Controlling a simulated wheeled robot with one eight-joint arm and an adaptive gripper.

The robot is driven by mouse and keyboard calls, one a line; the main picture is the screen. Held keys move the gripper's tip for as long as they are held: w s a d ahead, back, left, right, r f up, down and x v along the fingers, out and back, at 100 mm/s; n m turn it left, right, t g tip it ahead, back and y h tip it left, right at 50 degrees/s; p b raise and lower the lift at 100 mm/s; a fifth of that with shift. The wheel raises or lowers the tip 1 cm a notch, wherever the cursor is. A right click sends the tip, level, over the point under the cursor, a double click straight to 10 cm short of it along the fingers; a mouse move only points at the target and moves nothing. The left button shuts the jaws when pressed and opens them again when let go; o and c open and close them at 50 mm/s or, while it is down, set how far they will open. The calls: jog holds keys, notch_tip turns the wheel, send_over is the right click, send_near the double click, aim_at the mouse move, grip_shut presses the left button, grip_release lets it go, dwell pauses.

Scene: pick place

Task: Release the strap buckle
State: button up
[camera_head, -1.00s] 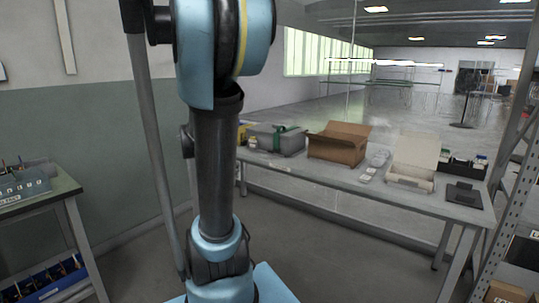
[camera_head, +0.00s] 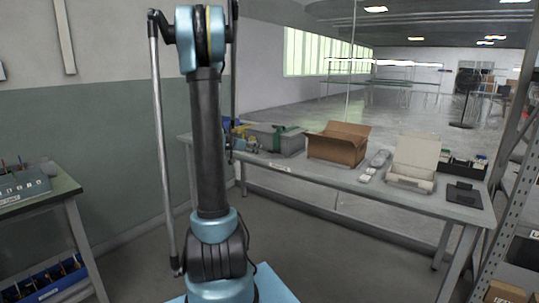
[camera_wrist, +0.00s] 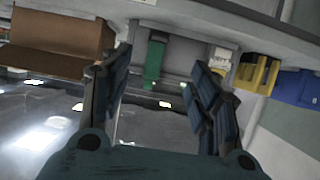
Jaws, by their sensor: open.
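A green strap (camera_head: 281,134) runs over a grey case (camera_head: 266,138) at the left end of the long table. The strap also shows in the wrist view (camera_wrist: 154,62), where the scene is upside down, with the grey case (camera_wrist: 183,66) behind it.
An open cardboard box (camera_head: 337,146) stands right of the case; it also shows in the wrist view (camera_wrist: 60,38). Yellow (camera_wrist: 262,75) and blue (camera_wrist: 297,88) bins sit on the case's other side. A white open box (camera_head: 413,160) and black tablet (camera_head: 464,195) lie farther right.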

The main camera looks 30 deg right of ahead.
jog(key=x, duration=1.7)
jog(key=shift+w+d, duration=0.15)
jog(key=shift+c, duration=0.3)
jog(key=c, duration=1)
